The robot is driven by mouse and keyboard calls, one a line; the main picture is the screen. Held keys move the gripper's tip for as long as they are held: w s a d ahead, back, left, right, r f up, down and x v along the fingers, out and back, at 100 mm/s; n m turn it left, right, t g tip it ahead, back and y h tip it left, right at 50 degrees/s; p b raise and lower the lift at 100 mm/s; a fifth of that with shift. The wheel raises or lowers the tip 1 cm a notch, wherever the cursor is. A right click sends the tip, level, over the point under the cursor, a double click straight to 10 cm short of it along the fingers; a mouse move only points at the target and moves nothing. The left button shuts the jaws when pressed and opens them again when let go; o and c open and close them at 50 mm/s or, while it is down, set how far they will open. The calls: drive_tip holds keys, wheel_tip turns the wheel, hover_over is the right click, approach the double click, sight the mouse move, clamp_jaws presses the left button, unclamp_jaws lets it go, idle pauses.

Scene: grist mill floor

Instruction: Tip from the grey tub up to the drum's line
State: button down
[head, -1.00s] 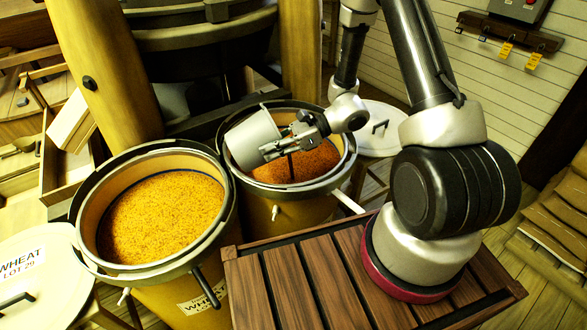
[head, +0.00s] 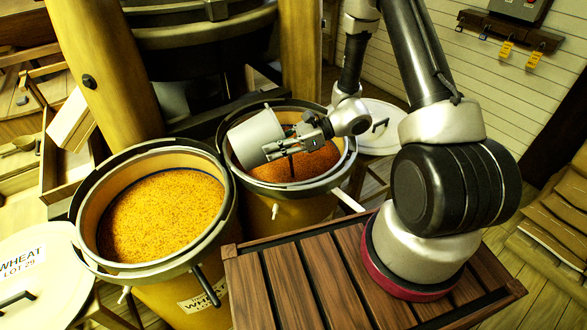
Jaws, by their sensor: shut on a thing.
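My gripper (head: 296,144) is shut on the grey tub (head: 257,138) and holds it tilted over the right-hand drum (head: 342,180). The tub's open end faces down and left, inside or just above the drum's rim. Its inside is hidden, and I cannot see grain falling. The right-hand drum holds reddish-orange grain (head: 318,163), set below the rim. A thin dark upright strip stands in the grain below my gripper. The left drum (head: 84,222) is filled higher with golden-orange grain (head: 160,215) and is labelled WHEAT. I cannot make out a fill line.
A slatted wooden table (head: 300,285) stands in front of the drums, under my arm. A lid marked WHEAT LOT 29 (head: 35,262) lies at lower left. Another lid (head: 378,128) sits behind the right-hand drum. Wooden posts and dark machinery (head: 200,60) rise behind.

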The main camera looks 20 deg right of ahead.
drive_tip(key=shift+d+f+y+p, duration=0.6)
drive_tip(key=shift+d+f+y, duration=0.15)
drive_tip(key=shift+d, duration=0.15)
idle(0.8)
drive_tip(key=shift+w+d+r+m+y, duration=0.15)
drive_tip(key=shift+d+r+y, duration=0.15)
drive_tip(key=shift+d+y, duration=0.4)
drive_tip(key=shift+d+r+m+y, duration=0.15)
drive_tip(key=shift+d+r+y, duration=0.25)
drive_tip(key=shift+y, duration=0.45)
idle(1.8)
drive_tip(key=shift+d+r, duration=0.2)
drive_tip(key=shift+d+r+y, duration=0.15)
drive_tip(key=shift+r+y, duration=0.15)
drive_tip(key=shift+y, duration=0.1)
drive_tip(key=shift+d+r+y, duration=0.25)
drive_tip(key=shift+r+y, duration=0.05)
drive_tip(key=shift+r, duration=0.25)
drive_tip(key=shift+d+r+y, duration=0.2)
drive_tip(key=shift+r+y, duration=0.1)
drive_tip(key=shift+r, duration=0.25)
idle(1.2)
